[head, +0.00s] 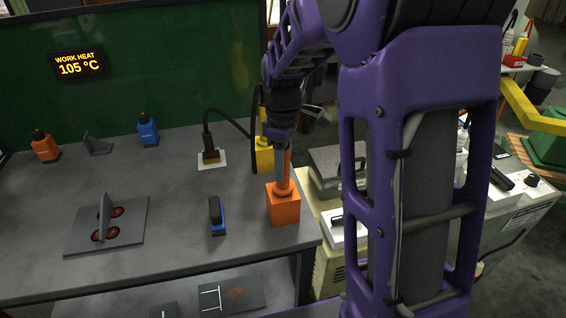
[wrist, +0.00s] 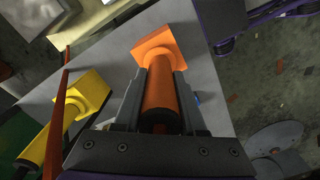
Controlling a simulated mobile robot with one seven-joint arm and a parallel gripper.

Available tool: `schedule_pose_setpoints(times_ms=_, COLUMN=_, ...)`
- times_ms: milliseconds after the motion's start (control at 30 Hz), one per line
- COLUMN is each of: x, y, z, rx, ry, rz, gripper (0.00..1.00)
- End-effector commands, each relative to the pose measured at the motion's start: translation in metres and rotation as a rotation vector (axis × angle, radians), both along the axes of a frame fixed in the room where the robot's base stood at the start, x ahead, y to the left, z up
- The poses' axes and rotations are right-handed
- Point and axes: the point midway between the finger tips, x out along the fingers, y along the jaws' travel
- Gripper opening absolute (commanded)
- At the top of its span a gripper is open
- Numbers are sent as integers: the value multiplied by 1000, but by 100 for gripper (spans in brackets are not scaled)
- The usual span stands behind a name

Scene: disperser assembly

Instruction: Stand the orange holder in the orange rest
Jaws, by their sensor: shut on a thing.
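The orange rest (head: 286,211) is a square block near the right front corner of the bench; it also shows in the wrist view (wrist: 150,46). The orange holder (head: 288,160) is a slim cylinder, roughly upright over the rest, and it lies between my fingers in the wrist view (wrist: 160,92). My gripper (head: 281,172) points down and is shut on the holder; its fingers flank it in the wrist view (wrist: 161,80). The holder's lower end meets the top of the rest. How deep it sits there is hidden.
A yellow block (head: 264,158) with a yellow cylinder stands just behind. A black tool on a white pad (head: 204,165) trails a cable. A blue-black item (head: 217,216) lies left of the rest. A grey plate with a fin (head: 132,236) is further left. The bench edge is close.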

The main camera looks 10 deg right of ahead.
Motion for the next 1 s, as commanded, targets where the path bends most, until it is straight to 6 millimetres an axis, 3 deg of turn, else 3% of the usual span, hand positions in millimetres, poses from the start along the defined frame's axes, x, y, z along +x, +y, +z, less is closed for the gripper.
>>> schedule_pose_setpoints(times_ms=367, x=0, y=0, z=-6, rx=0, ry=-1, rz=0, gripper=0)
schedule_pose_setpoints(times_ms=400, x=0, y=0, z=-6, rx=0, ry=-1, rz=0, gripper=43)
schedule_pose_setpoints(times_ms=600, x=0, y=0, z=-6, rx=0, ry=-1, rz=0, gripper=75)
schedule_pose_setpoints(times_ms=867, x=0, y=0, z=-6, rx=0, ry=0, rz=0, gripper=75)
schedule_pose_setpoints(times_ms=1000, x=1, y=0, z=5, rx=0, ry=-1, rz=0, gripper=75)
